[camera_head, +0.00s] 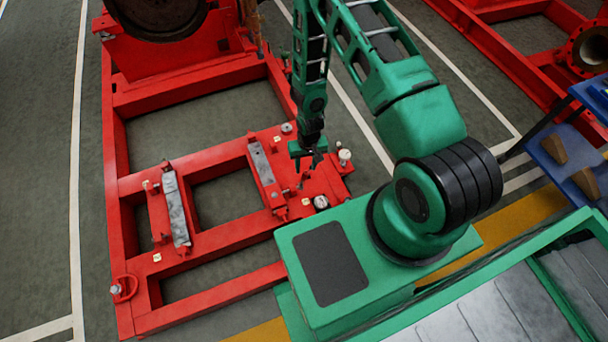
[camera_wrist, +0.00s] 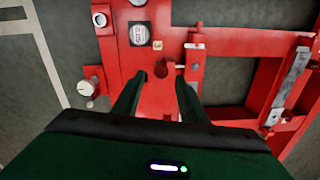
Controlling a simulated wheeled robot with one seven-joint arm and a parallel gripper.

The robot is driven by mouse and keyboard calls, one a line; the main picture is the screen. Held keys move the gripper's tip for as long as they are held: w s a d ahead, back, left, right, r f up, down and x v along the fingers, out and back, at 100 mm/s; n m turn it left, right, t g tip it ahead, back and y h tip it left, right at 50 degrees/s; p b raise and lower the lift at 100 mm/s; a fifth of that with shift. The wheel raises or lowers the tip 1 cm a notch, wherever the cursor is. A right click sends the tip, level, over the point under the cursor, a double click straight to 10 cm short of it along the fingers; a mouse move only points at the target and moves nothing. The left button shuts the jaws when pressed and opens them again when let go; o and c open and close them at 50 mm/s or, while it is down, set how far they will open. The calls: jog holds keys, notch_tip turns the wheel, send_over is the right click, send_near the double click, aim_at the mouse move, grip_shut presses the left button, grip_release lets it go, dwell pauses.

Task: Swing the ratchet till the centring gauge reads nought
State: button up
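My gripper (camera_head: 309,160) hangs low over the red baseframe (camera_head: 222,251), near its right corner. In the wrist view my gripper (camera_wrist: 161,77) has its two dark green fingers apart, with no object clearly held. A dark red stub (camera_wrist: 167,70) shows between and beyond the fingertips; I cannot tell whether it belongs to the ratchet. A round white-faced dial (camera_wrist: 139,34) in a dark rim lies beyond the fingers, and its reading is too small to tell. Another round pale-faced piece (camera_wrist: 87,88) stands to the left. No ratchet handle is clearly recognisable.
Two grey metal pads (camera_head: 176,209) (camera_head: 263,165) lie across the red frame. A large rusty wheel (camera_head: 158,12) stands at the back. A blue shelf (camera_head: 562,150) with brown blocks stands at the right. Grey floor shows through the frame's openings.

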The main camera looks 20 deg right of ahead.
aim_at(305, 175)
jog(key=shift+a+f, duration=0.15)
jog(key=shift+f, duration=3.4)
grip_shut()
jog(key=shift+w, duration=0.1)
